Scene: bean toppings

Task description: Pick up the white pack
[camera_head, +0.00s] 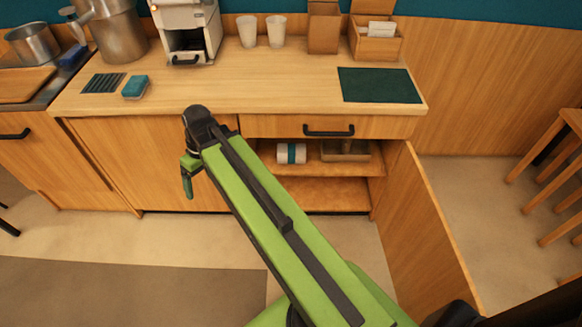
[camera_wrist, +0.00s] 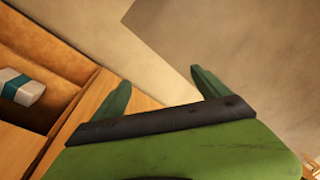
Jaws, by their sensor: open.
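The white pack (camera_head: 291,153) with a teal band lies on the upper shelf inside the open cabinet under the counter. It also shows at the left edge of the wrist view (camera_wrist: 22,88). My gripper (camera_head: 188,177) is in front of the closed cabinet front, to the left of the open cabinet and apart from the pack. In the wrist view my gripper (camera_wrist: 160,92) has its two green fingers spread wide with nothing between them, over the floor and the cabinet edge.
A tray or box (camera_head: 345,150) sits right of the pack on the same shelf. The lower shelf (camera_head: 320,193) looks empty where visible. The open cabinet door (camera_head: 420,235) stands out to the right. A closed drawer (camera_head: 328,128) is above. Stools (camera_head: 560,165) stand at far right.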

